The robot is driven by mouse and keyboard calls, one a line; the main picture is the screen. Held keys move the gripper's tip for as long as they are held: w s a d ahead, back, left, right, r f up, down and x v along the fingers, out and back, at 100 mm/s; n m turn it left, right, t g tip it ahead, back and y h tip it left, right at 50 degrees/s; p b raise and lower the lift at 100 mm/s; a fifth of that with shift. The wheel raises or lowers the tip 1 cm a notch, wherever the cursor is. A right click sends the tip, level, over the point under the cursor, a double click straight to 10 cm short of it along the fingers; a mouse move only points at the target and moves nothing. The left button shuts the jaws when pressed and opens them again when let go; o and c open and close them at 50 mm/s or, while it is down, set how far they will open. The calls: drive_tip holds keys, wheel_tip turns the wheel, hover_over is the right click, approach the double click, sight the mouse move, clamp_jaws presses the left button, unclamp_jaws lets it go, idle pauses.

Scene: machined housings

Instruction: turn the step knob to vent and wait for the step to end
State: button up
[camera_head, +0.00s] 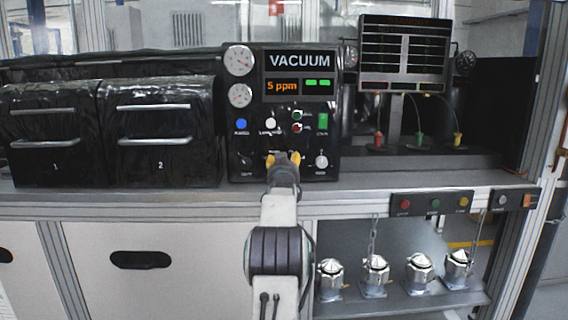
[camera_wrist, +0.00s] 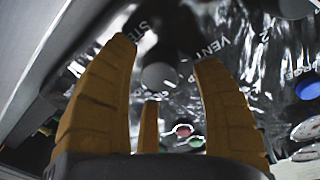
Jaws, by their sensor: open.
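The black control panel (camera_head: 299,92) carries a display (camera_head: 299,74) reading "VACUUM" and "5 ppm", with two green bars lit. My gripper (camera_head: 283,158) is at the lower middle of the panel and hides the knob there in the head view. In the wrist view my gripper (camera_wrist: 163,56) is open, its yellow-brown fingers spread around a round grey knob (camera_wrist: 160,75). Lettering starting "STE" and the word "VENT" show near this knob, so it appears to be the step knob. Its pointer and any finger contact cannot be made out.
Other knobs flank my gripper, at left (camera_head: 245,160) and right (camera_head: 321,161). Two black drawer units (camera_head: 160,150) stand left. Metal housings (camera_head: 375,272) sit on the lower shelf.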

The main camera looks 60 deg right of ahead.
drive_tip(key=shift+w+d, duration=0.1)
drive_tip(key=shift+d, duration=0.05)
idle(0.3)
drive_tip(key=shift+r, duration=0.1)
clamp_jaws()
